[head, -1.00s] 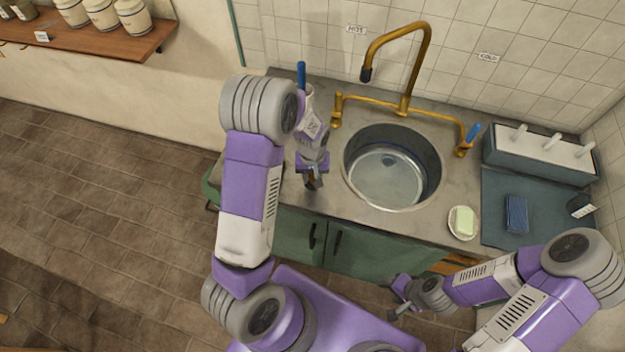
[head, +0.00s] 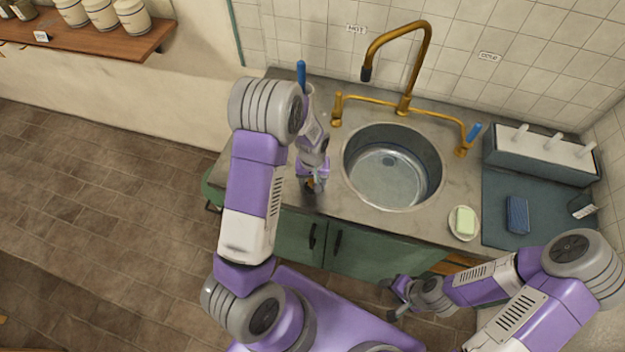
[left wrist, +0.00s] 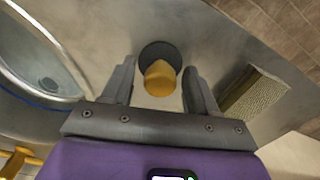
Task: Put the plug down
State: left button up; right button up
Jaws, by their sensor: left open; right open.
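The plug, a dark round disc with a yellow-orange knob (left wrist: 160,78), is on the grey counter in the left wrist view. My left gripper (left wrist: 158,88) is open, with one finger on each side of the knob and visible gaps between. In the head view my left gripper (head: 315,187) is low over the counter, left of the sink (head: 392,178); only a bit of orange shows at its tips and the plug is mostly hidden there. My right gripper (head: 398,298) is open and empty in front of the cabinet, below counter height.
A soap dish (head: 464,237) with green soap is right of the sink. A blue sponge (head: 517,214) lies on the dark mat (head: 500,190).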

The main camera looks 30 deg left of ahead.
pick_arm(q)
jog(key=shift+r, duration=0.2)
notch_tip(320, 180, up, 12)
jog(key=p, duration=0.1)
